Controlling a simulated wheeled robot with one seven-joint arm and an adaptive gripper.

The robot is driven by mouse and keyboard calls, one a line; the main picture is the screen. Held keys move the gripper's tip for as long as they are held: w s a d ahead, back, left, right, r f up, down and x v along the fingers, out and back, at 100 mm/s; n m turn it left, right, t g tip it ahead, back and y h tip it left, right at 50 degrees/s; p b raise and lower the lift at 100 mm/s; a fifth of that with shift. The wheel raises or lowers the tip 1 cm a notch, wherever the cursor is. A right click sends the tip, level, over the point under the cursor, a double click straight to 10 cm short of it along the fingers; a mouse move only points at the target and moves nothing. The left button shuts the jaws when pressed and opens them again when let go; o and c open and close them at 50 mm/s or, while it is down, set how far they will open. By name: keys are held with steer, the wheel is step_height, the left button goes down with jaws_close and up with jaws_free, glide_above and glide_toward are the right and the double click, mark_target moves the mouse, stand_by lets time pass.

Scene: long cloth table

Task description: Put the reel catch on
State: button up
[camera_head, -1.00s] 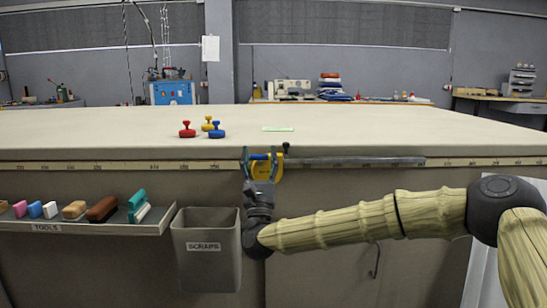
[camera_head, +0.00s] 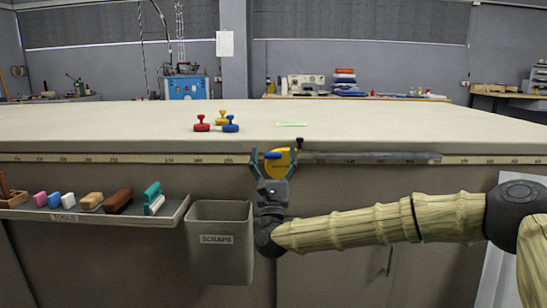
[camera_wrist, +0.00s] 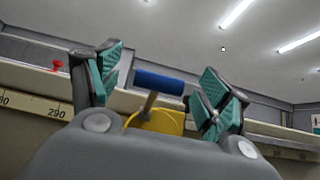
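The yellow reel (camera_head: 283,163) is at the table's front edge; it also shows in the wrist view (camera_wrist: 165,121). A blue handle on a thin grey stem stands in front of it, small in the head view (camera_head: 271,155) and clear in the wrist view (camera_wrist: 158,82); this looks like the catch lever. My gripper (camera_wrist: 158,72) is open, one teal-padded finger on each side of the blue handle, with gaps visible. In the head view my gripper (camera_head: 273,157) partly covers the reel. Whether the catch is on or off, I cannot tell.
A metal bar (camera_head: 370,157) runs along the edge right of the reel. Below left are a scraps bin (camera_head: 220,255) and a tools tray (camera_head: 100,217) with brushes and blocks. Red, blue and yellow knobbed pieces (camera_head: 221,118) and a green strip (camera_head: 291,124) lie on the table.

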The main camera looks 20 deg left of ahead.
steer(key=v, duration=1.2)
stand_by(0.5)
